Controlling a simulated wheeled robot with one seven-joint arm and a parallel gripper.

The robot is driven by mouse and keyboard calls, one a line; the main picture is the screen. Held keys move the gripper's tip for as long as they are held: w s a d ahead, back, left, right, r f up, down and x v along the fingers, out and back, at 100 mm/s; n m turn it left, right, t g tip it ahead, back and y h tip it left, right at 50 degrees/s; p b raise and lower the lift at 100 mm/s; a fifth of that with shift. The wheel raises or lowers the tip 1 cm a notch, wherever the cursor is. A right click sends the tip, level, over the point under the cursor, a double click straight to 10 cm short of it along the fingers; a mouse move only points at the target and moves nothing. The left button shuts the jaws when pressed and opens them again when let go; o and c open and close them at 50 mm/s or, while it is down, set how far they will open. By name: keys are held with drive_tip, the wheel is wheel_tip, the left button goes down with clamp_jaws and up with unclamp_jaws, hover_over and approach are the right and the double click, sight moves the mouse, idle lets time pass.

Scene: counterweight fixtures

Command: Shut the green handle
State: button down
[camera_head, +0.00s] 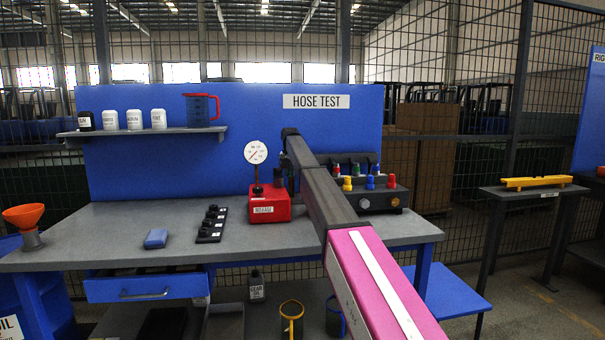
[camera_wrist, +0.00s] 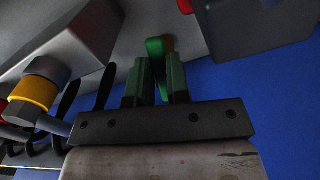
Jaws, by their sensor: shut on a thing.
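The green handle (camera_wrist: 155,46) is in the wrist view, upright between the two fingers of my gripper (camera_wrist: 160,66). The fingers are shut on it, and they cover its lower part. A small brownish part shows beside the handle's far end. In the head view my arm reaches over the bench toward the red box (camera_head: 270,208) with the pressure gauge (camera_head: 256,152). The handle cannot be made out in the head view, and my arm hides the space just right of the box.
Right of my arm stands a dark unit (camera_head: 385,197) with red, yellow and blue fittings. A black strip with knobs (camera_head: 211,224) and a blue block (camera_head: 156,238) lie on the grey bench (camera_head: 105,225). The blue back panel (camera_head: 225,165) stands behind.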

drive_tip(key=shift+w+a+m, duration=0.1)
drive_tip(key=shift+a+m, duration=0.3)
drive_tip(key=shift+m, duration=0.4)
drive_tip(key=shift+w+a+m, duration=0.1)
drive_tip(key=shift+a+m, duration=0.25)
drive_tip(key=shift+m, duration=0.45)
drive_tip(key=c, duration=1.1)
unclamp_jaws()
drive_tip(key=shift+r, duration=0.1)
wheel_tip(320, 180, up, 11)
drive_tip(key=shift+f, duration=0.2)
